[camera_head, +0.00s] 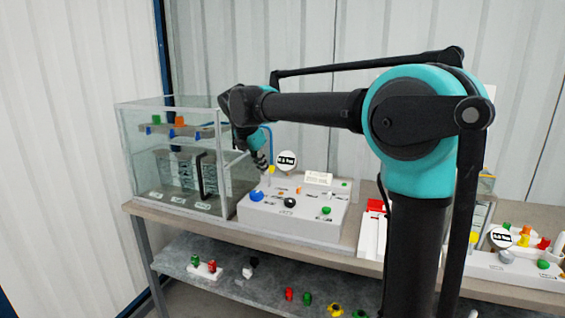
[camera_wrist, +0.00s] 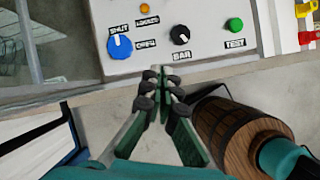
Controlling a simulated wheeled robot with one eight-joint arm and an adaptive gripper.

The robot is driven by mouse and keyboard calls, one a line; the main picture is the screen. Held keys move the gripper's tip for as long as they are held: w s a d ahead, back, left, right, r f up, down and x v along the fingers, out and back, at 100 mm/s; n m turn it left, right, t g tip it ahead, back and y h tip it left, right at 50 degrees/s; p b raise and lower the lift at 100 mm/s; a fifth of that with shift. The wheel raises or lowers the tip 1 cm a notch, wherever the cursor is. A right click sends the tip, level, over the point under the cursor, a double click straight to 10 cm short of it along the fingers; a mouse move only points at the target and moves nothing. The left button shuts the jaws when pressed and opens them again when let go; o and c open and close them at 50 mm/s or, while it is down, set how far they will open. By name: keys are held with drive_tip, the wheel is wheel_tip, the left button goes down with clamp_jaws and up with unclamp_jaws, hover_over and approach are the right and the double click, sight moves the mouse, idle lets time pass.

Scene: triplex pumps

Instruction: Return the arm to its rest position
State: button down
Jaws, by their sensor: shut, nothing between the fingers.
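My arm, teal and black, reaches across the head view toward the left. My gripper (camera_head: 263,165) hangs at its end, pointing down in front of the grey control box (camera_head: 330,212). In the wrist view my gripper (camera_wrist: 160,75) is shut, with its fingertips together and nothing between them. The fingertips lie in the picture just below the control panel (camera_wrist: 205,50). That panel carries a blue knob (camera_wrist: 119,47), a black knob (camera_wrist: 180,35) and a green button (camera_wrist: 235,25). The fingertips appear apart from the knobs.
A glass-walled tank (camera_head: 130,150) stands left of the box. A round gauge (camera_head: 286,161) rises behind the box. A lower shelf (camera_head: 225,283) holds several small coloured parts. A second panel (camera_head: 515,268) with valves stands at right. Brown cylinder (camera_wrist: 235,130) shows in the wrist view.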

drive_tip(key=s+d+f+m, duration=0.4)
drive_tip(key=d+f+m, duration=0.45)
drive_tip(key=d, duration=0.25)
drive_tip(key=s+d+f+m+y, duration=0.1)
drive_tip(key=s+d+f+m, duration=0.6)
drive_tip(key=s+f+m, duration=0.2)
drive_tip(key=s+d+f+m+y, duration=0.1)
drive_tip(key=s+d+f+m, duration=0.6)
drive_tip(key=s+f+m, duration=0.2)
drive_tip(key=s+f, duration=0.2)
drive_tip(key=s, duration=0.1)
drive_tip(key=shift+s+d+f+m+y, duration=0.25)
drive_tip(key=shift+s+f+m+y, duration=0.1)
drive_tip(key=shift+s+f+y, duration=0.05)
